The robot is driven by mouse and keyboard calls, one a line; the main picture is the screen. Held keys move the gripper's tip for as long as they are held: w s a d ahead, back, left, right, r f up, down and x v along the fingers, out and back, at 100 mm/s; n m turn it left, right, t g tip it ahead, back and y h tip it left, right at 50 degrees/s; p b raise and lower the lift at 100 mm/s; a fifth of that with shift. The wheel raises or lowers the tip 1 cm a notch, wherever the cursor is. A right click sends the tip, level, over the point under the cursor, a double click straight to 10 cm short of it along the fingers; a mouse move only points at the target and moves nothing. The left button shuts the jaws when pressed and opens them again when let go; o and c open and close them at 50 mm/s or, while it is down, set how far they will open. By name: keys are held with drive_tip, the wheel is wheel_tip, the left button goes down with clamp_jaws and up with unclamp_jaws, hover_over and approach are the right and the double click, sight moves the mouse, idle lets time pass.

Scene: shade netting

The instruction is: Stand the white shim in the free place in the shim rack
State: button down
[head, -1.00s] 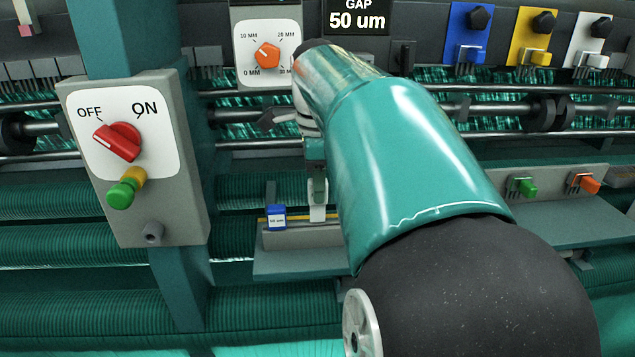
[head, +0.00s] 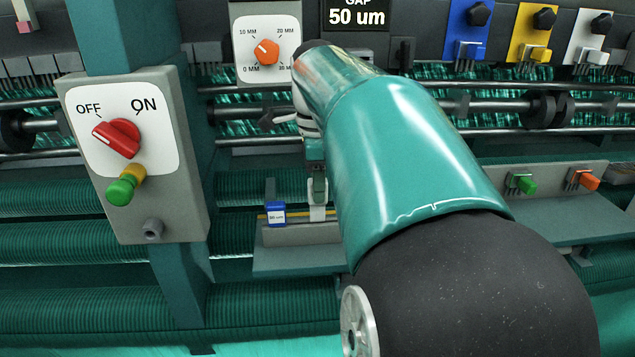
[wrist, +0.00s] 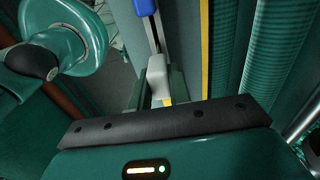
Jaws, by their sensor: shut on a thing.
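The white shim (head: 318,213) hangs below my gripper (head: 318,190), which is shut on it, over the right part of the shim rack (head: 290,237). In the wrist view the white shim (wrist: 157,72) is pale, at the middle, between my fingers. A blue shim (head: 275,215) with a white label stands in the left part of the rack; its blue end (wrist: 145,7) shows at the top of the wrist view. My arm hides the rack's right end. I cannot tell whether the white shim's foot touches the rack.
A switch box (head: 135,155) with a red knob stands at left. A dial panel (head: 267,45) is above the rack. Another shelf with green (head: 522,184) and orange (head: 585,180) pieces is at right. Rollers run behind.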

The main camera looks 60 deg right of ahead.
drive_tip(key=shift+f, duration=0.8)
idle(0.6)
drive_tip(key=shift+f, duration=0.35)
drive_tip(key=shift+f, duration=0.8)
drive_tip(key=shift+f, duration=0.35)
drive_tip(key=shift+f, duration=0.1)
drive_tip(key=c, duration=1.2)
unclamp_jaws()
wheel_tip(320, 180, up, 14)
drive_tip(key=shift+f, duration=0.1)
